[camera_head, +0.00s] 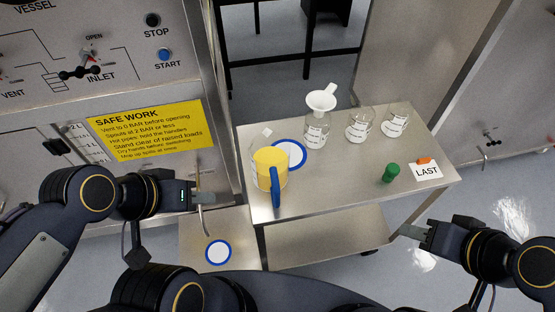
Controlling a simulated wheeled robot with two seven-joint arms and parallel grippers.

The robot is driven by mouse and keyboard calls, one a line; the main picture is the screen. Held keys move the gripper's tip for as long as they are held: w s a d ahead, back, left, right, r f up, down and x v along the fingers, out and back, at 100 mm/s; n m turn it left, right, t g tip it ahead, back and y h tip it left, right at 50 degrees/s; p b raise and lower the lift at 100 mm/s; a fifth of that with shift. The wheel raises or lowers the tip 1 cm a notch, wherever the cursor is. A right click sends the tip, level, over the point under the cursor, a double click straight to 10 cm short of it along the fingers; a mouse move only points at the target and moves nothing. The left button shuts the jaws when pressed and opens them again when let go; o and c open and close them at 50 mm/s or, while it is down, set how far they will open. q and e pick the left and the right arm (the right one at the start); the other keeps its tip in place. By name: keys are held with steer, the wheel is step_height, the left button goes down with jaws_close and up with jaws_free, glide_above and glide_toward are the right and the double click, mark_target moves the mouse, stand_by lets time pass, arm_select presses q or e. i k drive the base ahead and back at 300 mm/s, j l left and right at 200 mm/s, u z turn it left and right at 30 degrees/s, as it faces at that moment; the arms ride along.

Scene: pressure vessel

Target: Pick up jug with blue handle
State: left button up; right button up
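The jug (270,160) stands upright at the left end of the metal table, with yellow contents and clear walls. Its blue handle (276,192) faces toward me. My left gripper (208,193) is to the left of the jug, apart from it, in front of the machine panel. My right gripper (408,231) is near the table's right front side, away from the jug. Both look empty. The finger gaps are too small to make out.
On the table (330,186) are a blue-ringed white disc (290,153), a flask with a white funnel (321,101), two more flasks (360,125), a green stopper (390,173) and a "LAST" card (426,172). A lower plate (190,240) bears another blue-ringed disc (218,252). The machine panel (180,80) rises at left.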

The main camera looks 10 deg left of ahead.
mark_target(269, 151)
steer(key=z, duration=1.5)
steer(key=k+j+z, duration=0.3)
steer(key=k+z, duration=0.3)
steer(key=k, duration=0.2)
